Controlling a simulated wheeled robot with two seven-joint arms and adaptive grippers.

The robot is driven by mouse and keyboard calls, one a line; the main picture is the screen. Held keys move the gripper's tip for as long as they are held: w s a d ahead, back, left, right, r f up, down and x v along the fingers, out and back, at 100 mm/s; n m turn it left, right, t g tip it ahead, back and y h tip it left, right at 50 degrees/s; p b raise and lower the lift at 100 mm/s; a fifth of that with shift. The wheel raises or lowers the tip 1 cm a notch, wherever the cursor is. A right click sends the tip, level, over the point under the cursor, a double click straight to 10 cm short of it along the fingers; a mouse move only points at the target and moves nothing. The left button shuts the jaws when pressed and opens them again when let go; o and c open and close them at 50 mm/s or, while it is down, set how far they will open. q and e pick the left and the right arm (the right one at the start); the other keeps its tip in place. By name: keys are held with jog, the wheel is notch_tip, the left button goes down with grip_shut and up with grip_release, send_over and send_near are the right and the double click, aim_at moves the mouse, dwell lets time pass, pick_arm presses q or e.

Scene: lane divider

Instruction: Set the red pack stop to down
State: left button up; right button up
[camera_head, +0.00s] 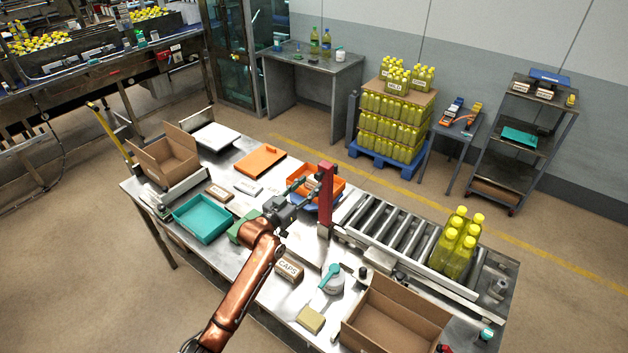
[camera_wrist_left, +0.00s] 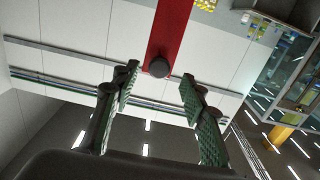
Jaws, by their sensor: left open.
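The red pack stop (camera_head: 325,200) stands upright at the left end of the roller conveyor (camera_head: 400,228). In the left wrist view it is a red bar (camera_wrist_left: 168,28) with a dark round knob (camera_wrist_left: 160,66) near its end. My left gripper (camera_head: 311,187) is just left of the upper part of the stop. In the left wrist view its green-padded fingers (camera_wrist_left: 160,84) are spread apart, with the knob beyond and between their tips. I cannot tell whether they touch it. My right gripper is not in view.
Yellow bottles (camera_head: 458,246) stand on the rollers at the right. An orange bin (camera_head: 316,184) sits behind the stop. A teal tray (camera_head: 203,218), a CAPS box (camera_head: 289,270), a white bottle with a teal top (camera_head: 332,281) and an open carton (camera_head: 396,318) crowd the table.

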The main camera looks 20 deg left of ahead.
aim_at(317, 179)
pick_arm(q)
jog(key=shift+x, duration=1.7)
jog(key=shift+c, duration=0.7)
grip_shut()
